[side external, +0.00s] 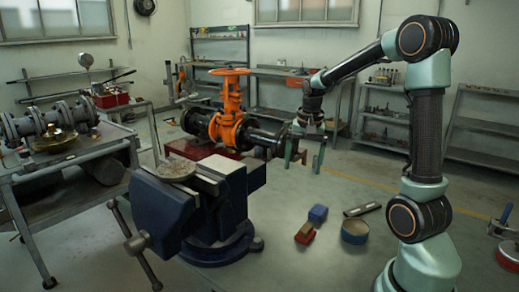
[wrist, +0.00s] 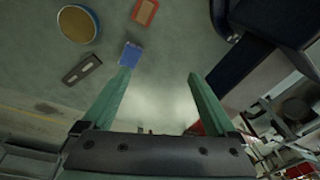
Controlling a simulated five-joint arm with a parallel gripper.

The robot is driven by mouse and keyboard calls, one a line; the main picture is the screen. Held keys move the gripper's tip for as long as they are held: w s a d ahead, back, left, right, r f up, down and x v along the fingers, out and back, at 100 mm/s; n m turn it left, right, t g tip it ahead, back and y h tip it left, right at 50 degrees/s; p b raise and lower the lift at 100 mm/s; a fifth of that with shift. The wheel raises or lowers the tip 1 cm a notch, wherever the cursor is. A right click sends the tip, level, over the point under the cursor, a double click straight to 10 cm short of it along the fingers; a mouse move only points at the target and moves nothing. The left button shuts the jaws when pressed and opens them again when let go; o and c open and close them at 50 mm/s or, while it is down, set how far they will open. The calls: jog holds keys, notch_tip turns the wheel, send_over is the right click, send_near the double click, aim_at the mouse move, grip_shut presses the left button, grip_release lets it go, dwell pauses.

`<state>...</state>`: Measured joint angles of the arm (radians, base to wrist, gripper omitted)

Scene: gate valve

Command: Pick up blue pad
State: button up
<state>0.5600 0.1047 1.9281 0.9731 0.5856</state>
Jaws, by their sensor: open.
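The blue pad (side external: 318,214) is a small block lying on the table right of the vise in the side view. In the wrist view the blue pad (wrist: 131,54) lies beyond the tip of my left-hand finger and a little above it in the picture. My gripper (side external: 306,158) has green fingers pointing down and hangs well above the table, up and slightly left of the pad. In the wrist view my gripper (wrist: 159,73) is open with nothing between its fingers.
A red pad (side external: 305,232), a round blue-rimmed tin (side external: 355,231) and a flat metal bar (side external: 362,209) lie near the blue pad. A large blue vise (side external: 200,205) stands to the left. An orange gate valve (side external: 230,115) with black pipe is behind it.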

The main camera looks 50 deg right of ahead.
aim_at(320, 208)
jog(key=s+d+f+m+g, duration=0.1)
jog(key=s+d+f+m, duration=0.2)
jog(key=d+f+m, duration=0.45)
jog(key=f+n, duration=0.1)
jog(key=f, duration=0.2)
jog(key=d+f, duration=0.1)
jog(key=f, duration=0.3)
jog(key=f+n, duration=0.1)
jog(key=f, duration=0.2)
jog(key=shift+w+d+f+n+y, duration=0.15)
jog(key=shift+d+f+n+y, duration=0.15)
jog(key=shift+n+y, duration=0.1)
grip_shut()
notch_tip(320, 208, up, 20)
